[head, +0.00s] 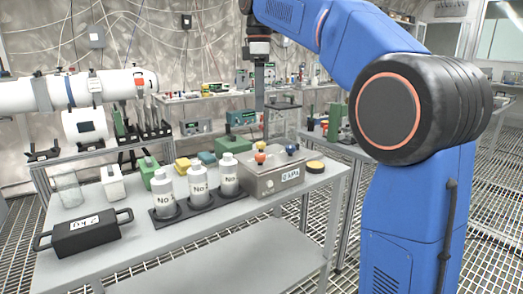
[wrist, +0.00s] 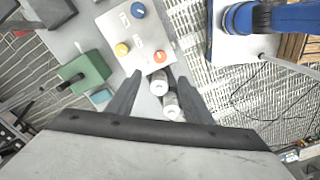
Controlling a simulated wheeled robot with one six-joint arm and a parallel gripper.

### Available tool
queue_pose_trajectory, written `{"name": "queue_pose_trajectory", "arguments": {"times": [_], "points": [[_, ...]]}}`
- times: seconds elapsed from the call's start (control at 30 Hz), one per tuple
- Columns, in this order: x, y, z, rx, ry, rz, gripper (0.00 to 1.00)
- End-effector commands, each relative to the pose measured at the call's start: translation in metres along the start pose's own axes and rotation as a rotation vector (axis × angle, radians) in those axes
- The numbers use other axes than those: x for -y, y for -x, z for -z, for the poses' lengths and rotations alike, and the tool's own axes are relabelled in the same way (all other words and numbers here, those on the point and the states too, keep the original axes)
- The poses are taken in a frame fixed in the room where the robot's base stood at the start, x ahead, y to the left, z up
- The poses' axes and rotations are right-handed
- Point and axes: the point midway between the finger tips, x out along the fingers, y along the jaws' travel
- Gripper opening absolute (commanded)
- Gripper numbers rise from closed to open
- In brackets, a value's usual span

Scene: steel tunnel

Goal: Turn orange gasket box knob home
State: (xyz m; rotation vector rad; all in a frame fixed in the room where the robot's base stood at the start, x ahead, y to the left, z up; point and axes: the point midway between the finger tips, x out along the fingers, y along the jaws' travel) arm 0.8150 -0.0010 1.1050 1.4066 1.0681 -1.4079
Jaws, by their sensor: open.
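The gasket box (head: 272,184) is a grey steel box with a label on its front, standing on the bench at the right end. Its orange knob (head: 260,157) sits on the lid near the front, with a blue knob (head: 292,149) to its right. In the wrist view the lid (wrist: 138,32) carries the orange knob (wrist: 159,57), a yellow knob (wrist: 122,50) and the blue knob (wrist: 138,10). My gripper (head: 259,108) hangs above the box, pointing down. In the wrist view my gripper (wrist: 159,72) is open and empty, its fingers either side of the orange knob in the picture, apart from it.
White bottles (head: 197,186) stand in a black rack left of the box. A black-yellow round item (head: 315,167) lies to its right. A black case (head: 86,233), a glass beaker (head: 68,189) and small coloured boxes (head: 183,165) share the bench. The lower shelf (head: 210,262) is clear.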

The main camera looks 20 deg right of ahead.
Motion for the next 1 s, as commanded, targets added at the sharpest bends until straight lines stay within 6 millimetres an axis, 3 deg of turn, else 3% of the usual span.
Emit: {"name": "queue_pose_trajectory", "arguments": {"times": [0.7,1.0], "points": [[0.001,-0.125,-0.001,0.001,-0.002,0.002,0.46],[0.001,-0.153,0.000,0.000,-0.002,0.000,0.46]]}}
